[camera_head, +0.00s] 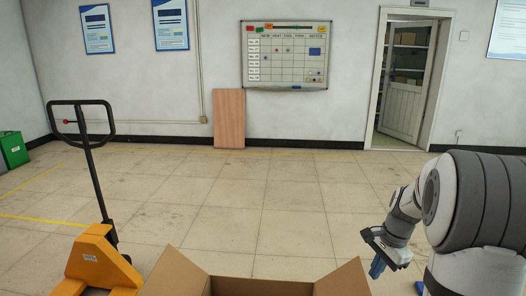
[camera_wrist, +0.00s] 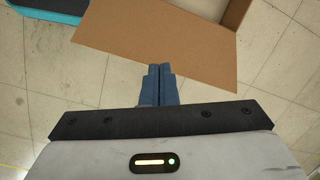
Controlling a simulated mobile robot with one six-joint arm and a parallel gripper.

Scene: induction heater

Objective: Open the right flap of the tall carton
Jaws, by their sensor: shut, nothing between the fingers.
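The tall carton (camera_head: 262,287) is at the bottom middle of the head view, with only its top showing. Its left flap (camera_head: 176,274) and right flap (camera_head: 345,281) both stand up and lean outward. The right flap (camera_wrist: 155,40) fills the upper middle of the wrist view as a flat brown panel, with part of the carton's inside beyond it. My gripper (camera_head: 376,270) is just right of the right flap, pointing down. Its blue fingers (camera_wrist: 160,70) are shut and empty, and their tips overlap the flap's near edge in the wrist view. I cannot tell if they touch it.
A yellow pallet jack (camera_head: 95,260) with a black handle stands left of the carton. A teal-edged dark object (camera_wrist: 50,8) lies at the wrist view's top left. Tiled floor beyond the carton is clear, up to a wood panel (camera_head: 229,118) against the wall.

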